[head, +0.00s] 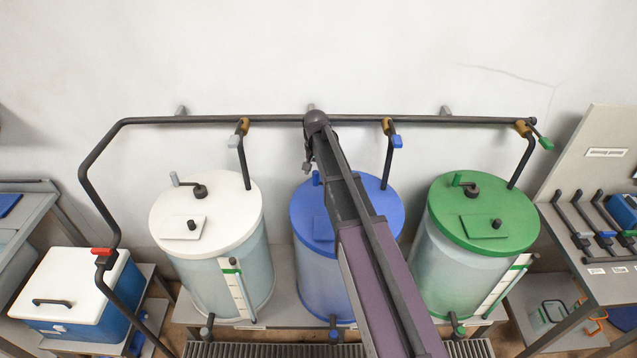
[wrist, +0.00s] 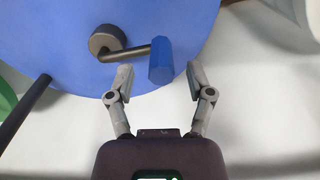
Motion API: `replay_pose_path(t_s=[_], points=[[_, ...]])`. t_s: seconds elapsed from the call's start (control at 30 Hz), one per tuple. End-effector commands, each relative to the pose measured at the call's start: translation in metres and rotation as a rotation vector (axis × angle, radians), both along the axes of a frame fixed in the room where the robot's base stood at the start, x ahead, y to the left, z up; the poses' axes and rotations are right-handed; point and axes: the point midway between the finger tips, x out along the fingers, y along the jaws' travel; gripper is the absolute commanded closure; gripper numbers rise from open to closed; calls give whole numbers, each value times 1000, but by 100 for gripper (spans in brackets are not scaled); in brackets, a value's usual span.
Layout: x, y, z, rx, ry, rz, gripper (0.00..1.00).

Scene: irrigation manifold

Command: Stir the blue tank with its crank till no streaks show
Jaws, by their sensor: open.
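The blue tank (head: 322,245) stands in the middle between the white and green tanks. My arm crosses in front of it in the head view and hides much of it. In the wrist view its blue lid (wrist: 60,40) fills the upper left. The crank (wrist: 125,52) has a dark hub, a short dark arm and a blue handle (wrist: 161,62). My gripper (wrist: 158,80) is open, with one finger on each side of the handle's lower end. I cannot tell whether either finger touches it. Any streaks inside the tank cannot be made out.
The white tank (head: 255,270) and green tank (head: 440,270) stand close on either side. A dark pipe (head: 420,119) runs along the wall above, with drop pipes and valve levers. A white-lidded blue box (head: 70,285) is at left, a bench with tools (head: 590,265) at right.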

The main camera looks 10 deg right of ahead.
Motion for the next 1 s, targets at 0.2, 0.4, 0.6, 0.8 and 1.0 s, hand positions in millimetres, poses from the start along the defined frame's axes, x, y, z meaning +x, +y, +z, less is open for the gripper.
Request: replay_pose_path(t_s=[0.2, 0.4, 0.6, 0.8, 1.0], points=[[0, 0, -19, 0, 0, 1, 32], [0, 1, -27, 0, 0, 1, 32], [0, 1, -29, 0, 0, 1, 32], [0, 1, -29, 0, 0, 1, 32], [0, 1, -29, 0, 0, 2, 71]])
